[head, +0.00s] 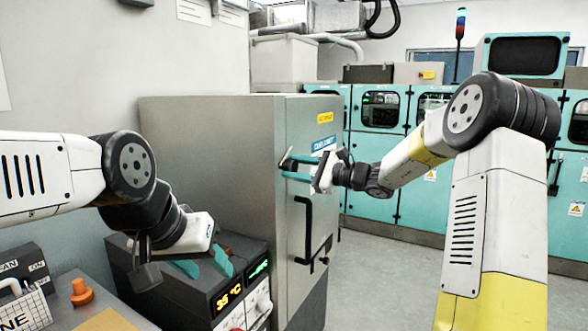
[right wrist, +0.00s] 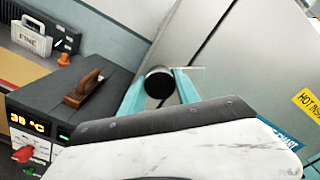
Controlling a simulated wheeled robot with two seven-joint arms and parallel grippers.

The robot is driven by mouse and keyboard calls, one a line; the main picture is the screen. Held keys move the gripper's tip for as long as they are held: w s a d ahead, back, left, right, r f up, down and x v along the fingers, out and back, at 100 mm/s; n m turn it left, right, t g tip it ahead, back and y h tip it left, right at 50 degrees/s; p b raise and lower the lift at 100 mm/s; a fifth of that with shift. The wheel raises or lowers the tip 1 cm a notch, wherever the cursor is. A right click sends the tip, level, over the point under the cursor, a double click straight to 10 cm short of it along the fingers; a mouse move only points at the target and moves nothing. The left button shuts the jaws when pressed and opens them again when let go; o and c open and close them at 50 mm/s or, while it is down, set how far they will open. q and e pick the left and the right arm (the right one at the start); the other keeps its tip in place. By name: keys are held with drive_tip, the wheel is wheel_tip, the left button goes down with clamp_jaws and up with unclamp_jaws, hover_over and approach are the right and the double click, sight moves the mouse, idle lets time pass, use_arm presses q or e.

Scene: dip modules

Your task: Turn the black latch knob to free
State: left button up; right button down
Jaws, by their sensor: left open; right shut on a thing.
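The black latch knob (right wrist: 158,83) sits on the grey cabinet door's face, seen end-on as a dark round shape between my right gripper's teal fingers in the right wrist view. In the head view the knob (head: 287,156) is partly hidden by the fingers. My right gripper (head: 286,168) is shut on the knob, one finger to each side; it also shows in the right wrist view (right wrist: 160,84). The knob's turn angle is hard to tell. The grey cabinet (head: 215,140) stands with its door closed. My left gripper (head: 205,263) is open and empty over a dark unit.
The dark unit (head: 125,262) with lit displays stands left of the cabinet. A black door handle (head: 304,232) is below the knob. An orange knob-shaped piece (head: 81,292) stands on the left bench. Teal machines (head: 375,182) line the back; the floor right of the cabinet is clear.

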drive_tip(key=n, duration=0.5)
drive_tip(key=shift+n, duration=0.3)
drive_tip(key=n, duration=0.5)
drive_tip(key=shift+n, duration=0.3)
drive_tip(key=shift+f, duration=0.1)
drive_tip(key=c, duration=0.9)
unclamp_jaws()
drive_tip(key=v, duration=0.7)
drive_tip(key=shift+s+d, duration=0.2)
drive_tip(key=shift+d, duration=0.15)
